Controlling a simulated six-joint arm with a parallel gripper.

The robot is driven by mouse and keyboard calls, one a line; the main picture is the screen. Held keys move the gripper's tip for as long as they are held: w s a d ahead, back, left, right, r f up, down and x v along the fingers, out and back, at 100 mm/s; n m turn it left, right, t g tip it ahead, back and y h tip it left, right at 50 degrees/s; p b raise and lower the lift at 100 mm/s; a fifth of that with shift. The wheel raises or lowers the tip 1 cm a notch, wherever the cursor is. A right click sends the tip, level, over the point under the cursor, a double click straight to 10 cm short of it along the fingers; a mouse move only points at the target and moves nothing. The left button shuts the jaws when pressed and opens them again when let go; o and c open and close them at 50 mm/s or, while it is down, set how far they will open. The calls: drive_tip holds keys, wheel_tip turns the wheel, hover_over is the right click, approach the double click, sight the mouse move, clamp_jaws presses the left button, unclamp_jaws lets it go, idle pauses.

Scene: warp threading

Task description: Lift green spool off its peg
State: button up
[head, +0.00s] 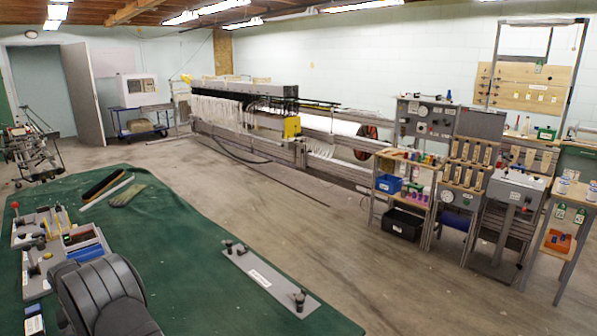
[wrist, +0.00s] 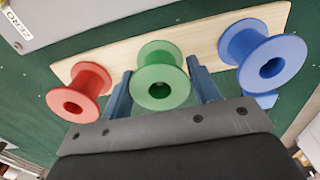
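The green spool (wrist: 160,76) sits in the middle of a light wooden board (wrist: 205,41) in the wrist view, between a red spool and a blue one. Its hole faces the camera. My gripper (wrist: 160,66) has its two blue-grey fingers on either side of the green spool. The fingers look spread about as wide as its front flange, and I see no clear contact. The peg behind the spool is hidden. I cannot make out the spools or the gripper in the head view.
The red spool (wrist: 80,92) is close to the left finger, and the blue spool (wrist: 262,52) is to the right. A grey labelled box (wrist: 50,18) is at upper left. In the head view, a grey plate with knobs (head: 268,280) lies on the green tabletop (head: 185,235).

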drive_tip(key=c, duration=0.4)
drive_tip(key=shift+r, duration=3.75)
